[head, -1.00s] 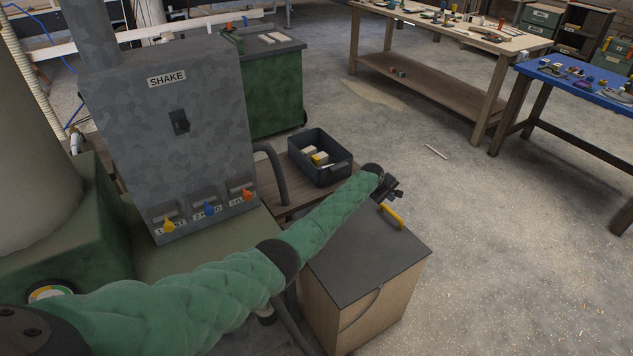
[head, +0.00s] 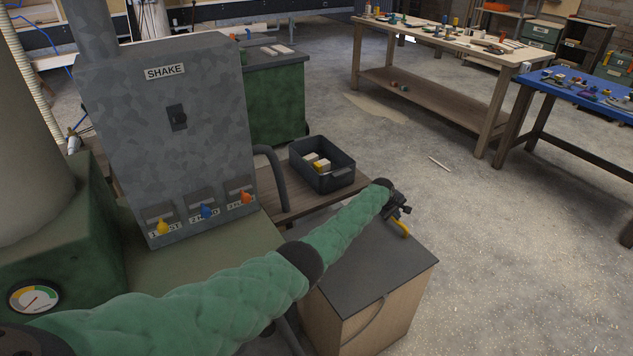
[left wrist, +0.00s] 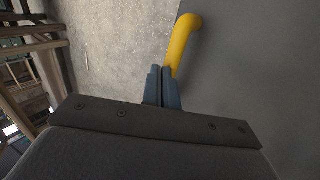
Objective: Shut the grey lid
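The grey lid (head: 365,265) is a flat dark panel on top of a pale wooden box (head: 385,320). It looks about level, and I cannot tell whether a gap is left under it. A yellow bar handle (head: 401,230) stands near its far right edge. My left gripper (head: 404,211) is at this handle, covering part of it. In the left wrist view its two fingers (left wrist: 162,88) are close together, with the yellow handle (left wrist: 181,45) running up from beside the right finger. I see no handle clearly between them. My right gripper is in neither view.
A grey cabinet (head: 165,110) marked SHAKE stands left, with coloured knobs. A dark bin (head: 338,178) with blocks sits on a low wooden shelf behind the box. A wooden bench (head: 430,95) and a blue-topped table (head: 570,90) stand back right. The floor right of the box is clear.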

